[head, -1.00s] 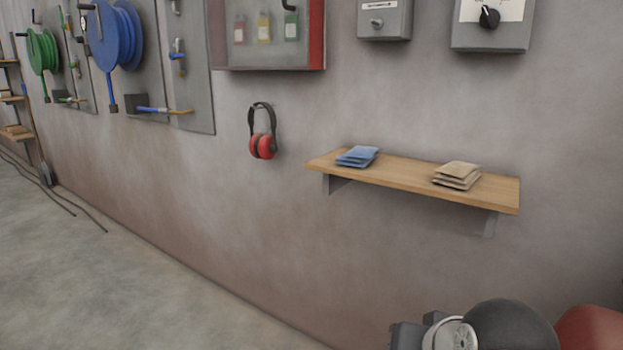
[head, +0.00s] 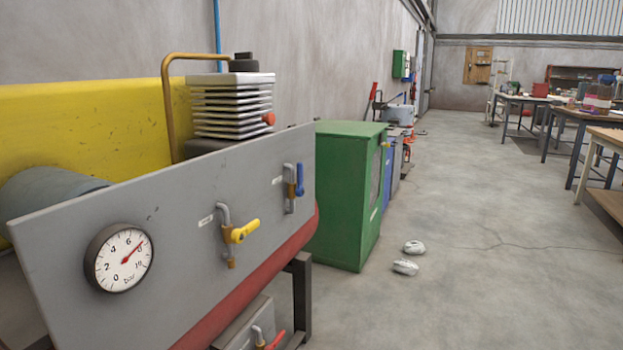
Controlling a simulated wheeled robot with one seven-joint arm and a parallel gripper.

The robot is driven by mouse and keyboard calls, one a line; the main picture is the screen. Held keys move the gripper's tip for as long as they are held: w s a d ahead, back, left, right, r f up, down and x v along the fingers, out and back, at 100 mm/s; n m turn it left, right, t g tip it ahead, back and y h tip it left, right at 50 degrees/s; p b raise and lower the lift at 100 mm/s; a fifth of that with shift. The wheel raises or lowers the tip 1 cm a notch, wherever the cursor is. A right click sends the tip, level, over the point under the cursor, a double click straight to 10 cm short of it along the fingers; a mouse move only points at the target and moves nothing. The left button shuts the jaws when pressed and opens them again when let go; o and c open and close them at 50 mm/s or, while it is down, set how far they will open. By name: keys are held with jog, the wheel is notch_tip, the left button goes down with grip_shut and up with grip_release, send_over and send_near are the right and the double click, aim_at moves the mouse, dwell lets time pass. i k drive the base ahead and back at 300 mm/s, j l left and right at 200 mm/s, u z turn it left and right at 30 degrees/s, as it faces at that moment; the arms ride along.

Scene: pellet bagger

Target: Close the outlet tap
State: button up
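A grey panel (head: 180,262) carries a round pressure gauge (head: 119,258) with its red needle between 6 and 8. Right of the gauge is a tap with a yellow lever (head: 243,231), turned out to the right across its upright pipe. Further along is a tap with a blue lever (head: 299,180), standing upright along its pipe. A red lever (head: 275,340) shows low at the bottom edge, partly cut off. The small labels by the taps are too small to read, so I cannot tell which is the outlet. My gripper is not in view.
A yellow machine body (head: 95,115) and a finned compressor head (head: 232,105) stand behind the panel. A green cabinet (head: 340,210) stands beyond it. Two pale lumps (head: 405,267) lie on the floor. Tables (head: 580,115) stand at right; the floor between is open.

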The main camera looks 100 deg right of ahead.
aim_at(300, 189)
jog(key=k+z, duration=0.15)
jog(key=z, duration=0.3)
jog(key=k+z, duration=0.15)
jog(key=z, duration=0.25)
jog(key=k+l+z, duration=0.1)
jog(key=z, duration=2.2)
